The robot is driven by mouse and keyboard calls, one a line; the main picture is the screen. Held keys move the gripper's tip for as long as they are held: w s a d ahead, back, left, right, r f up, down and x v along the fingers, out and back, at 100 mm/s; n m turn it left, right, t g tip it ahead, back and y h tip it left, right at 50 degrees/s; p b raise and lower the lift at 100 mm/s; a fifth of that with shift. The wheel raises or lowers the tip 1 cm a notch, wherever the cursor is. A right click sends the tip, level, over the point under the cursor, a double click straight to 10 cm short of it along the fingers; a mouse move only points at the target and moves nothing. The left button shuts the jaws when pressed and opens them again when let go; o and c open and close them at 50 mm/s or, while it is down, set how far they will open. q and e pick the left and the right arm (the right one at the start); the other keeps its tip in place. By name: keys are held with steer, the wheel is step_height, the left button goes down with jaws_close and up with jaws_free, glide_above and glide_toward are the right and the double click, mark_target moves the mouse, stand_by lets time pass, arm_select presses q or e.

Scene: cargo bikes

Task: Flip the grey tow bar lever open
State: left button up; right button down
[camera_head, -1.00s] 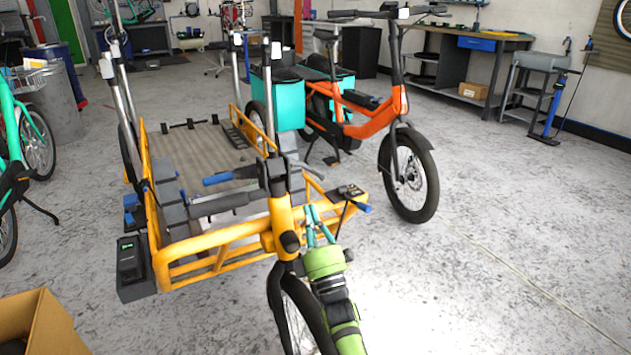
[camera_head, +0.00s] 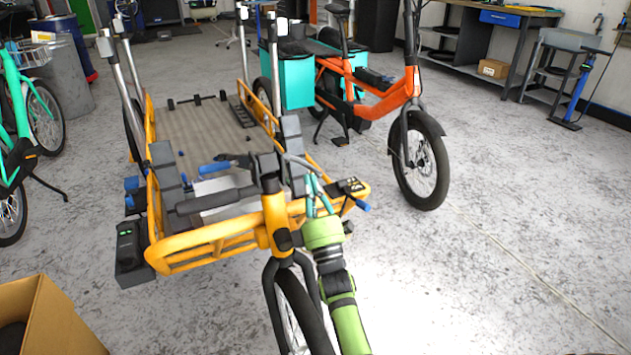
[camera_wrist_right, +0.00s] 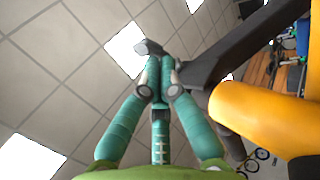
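The yellow cargo bike (camera_head: 205,249) stands in the head view with its front wheel and handlebar towards me. My right gripper (camera_head: 314,182), with teal fingers on a green arm, is raised beside the yellow head tube, near the right end of the handlebar. In the right wrist view its fingertips (camera_wrist_right: 162,62) are together. A small dark grey piece (camera_wrist_right: 149,47) shows at the tips; I cannot tell whether it is held or is the tow bar lever. No tow bar lever can be made out clearly. My left gripper is out of view.
A thick dark bar (camera_wrist_right: 238,52) and a yellow tube (camera_wrist_right: 265,118) are close to the right of the fingers in the wrist view. An orange bike (camera_head: 385,100) stands behind right. A cardboard box (camera_head: 50,315) is at lower left. The floor at right is clear.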

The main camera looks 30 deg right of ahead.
mark_target(319, 175)
steer(key=shift+a, duration=0.1)
steer(key=shift+w+d+r, duration=0.25)
steer(key=shift+d, duration=0.4)
steer(key=shift+w+d+r, duration=0.25)
steer(key=shift+d, duration=0.35)
steer(key=shift+w+d, duration=0.15)
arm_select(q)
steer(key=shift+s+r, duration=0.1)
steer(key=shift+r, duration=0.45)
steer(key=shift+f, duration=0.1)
